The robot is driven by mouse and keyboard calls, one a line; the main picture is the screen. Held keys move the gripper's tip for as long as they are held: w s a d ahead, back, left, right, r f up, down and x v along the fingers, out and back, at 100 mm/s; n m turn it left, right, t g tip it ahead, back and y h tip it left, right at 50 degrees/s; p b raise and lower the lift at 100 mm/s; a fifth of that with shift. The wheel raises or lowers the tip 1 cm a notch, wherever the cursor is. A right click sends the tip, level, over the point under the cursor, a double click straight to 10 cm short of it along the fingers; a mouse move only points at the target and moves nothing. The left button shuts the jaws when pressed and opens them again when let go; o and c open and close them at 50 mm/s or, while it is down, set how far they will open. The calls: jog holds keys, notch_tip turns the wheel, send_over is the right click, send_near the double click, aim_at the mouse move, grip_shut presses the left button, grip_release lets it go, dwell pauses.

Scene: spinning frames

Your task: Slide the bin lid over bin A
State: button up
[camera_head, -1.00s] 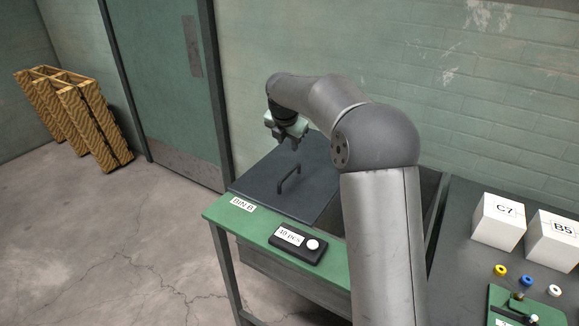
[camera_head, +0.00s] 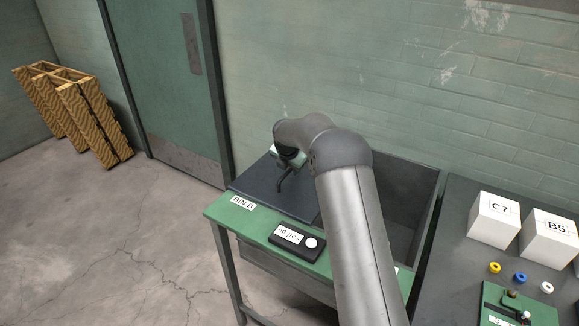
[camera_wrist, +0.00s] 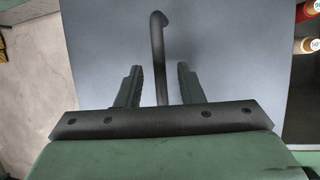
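The bin lid (camera_head: 252,190) is a flat dark grey plate with a bar handle (camera_head: 283,183), lying over the compartment labelled BIN B (camera_head: 243,203). The open compartment (camera_head: 408,200) to its right shows dark inner walls; my arm hides part of it and its label. My gripper (camera_head: 282,172) is down at the handle, partly hidden by my arm. In the wrist view the two fingers of my gripper (camera_wrist: 159,86) stand apart, one on each side of the handle (camera_wrist: 158,50), with gaps on both sides.
A black box marked 40 PCS with a white button (camera_head: 297,241) sits on the green front ledge. White boxes C7 (camera_head: 493,219) and B5 (camera_head: 549,238) stand on the table at right. Spool-like items (camera_wrist: 308,12) show beyond the lid's right edge in the wrist view.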

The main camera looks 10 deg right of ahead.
grip_shut()
